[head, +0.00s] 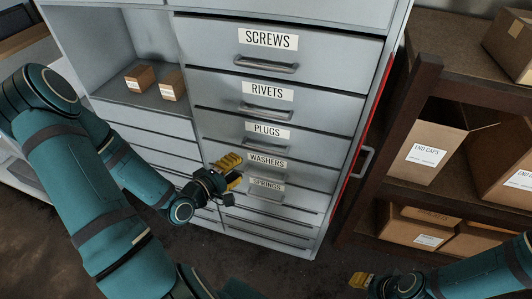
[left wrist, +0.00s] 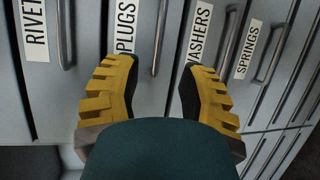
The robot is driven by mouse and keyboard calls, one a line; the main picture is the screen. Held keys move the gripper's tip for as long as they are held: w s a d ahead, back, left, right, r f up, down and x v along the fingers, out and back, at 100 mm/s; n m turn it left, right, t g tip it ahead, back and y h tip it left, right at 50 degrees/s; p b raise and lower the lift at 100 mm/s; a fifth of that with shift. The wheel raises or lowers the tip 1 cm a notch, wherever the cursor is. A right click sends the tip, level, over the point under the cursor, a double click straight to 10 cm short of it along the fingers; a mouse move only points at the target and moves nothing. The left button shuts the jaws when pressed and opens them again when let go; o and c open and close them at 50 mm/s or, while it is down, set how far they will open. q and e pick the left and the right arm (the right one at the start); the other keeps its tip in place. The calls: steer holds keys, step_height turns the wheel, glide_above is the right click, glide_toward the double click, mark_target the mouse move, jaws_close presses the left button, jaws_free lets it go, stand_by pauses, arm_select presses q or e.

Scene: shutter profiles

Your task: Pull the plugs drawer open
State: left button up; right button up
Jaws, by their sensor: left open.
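The plugs drawer (head: 225,125) is a grey front labelled PLUGS in the cabinet's middle column, below the rivets drawer. It looks shut, flush with its neighbours. In the left wrist view its label (left wrist: 126,25) and bar handle (left wrist: 159,38) show. My left gripper (head: 232,166) has yellow ridged fingers and is just in front of the drawers, low and left of the PLUGS label. In the left wrist view its fingers (left wrist: 158,85) are spread and empty, with the plugs handle ahead between them, apart from it. My right gripper (head: 362,280) is at the bottom right, far from the drawer; its opening is unclear.
The screws drawer (head: 210,45), rivets drawer (head: 215,88) and washers drawer (head: 315,175) have similar bar handles. Two small boxes (head: 140,78) sit in an open bay at left. A brown shelf (head: 430,75) with cartons (head: 430,140) stands at right. Dark floor lies in front.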

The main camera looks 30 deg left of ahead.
mark_target(262, 151)
arm_select(q)
steer(key=b+x, duration=0.3)
steer(key=x, duration=0.9)
steer(key=shift+d, duration=0.1)
steer(key=shift+c, duration=0.4)
jaws_close()
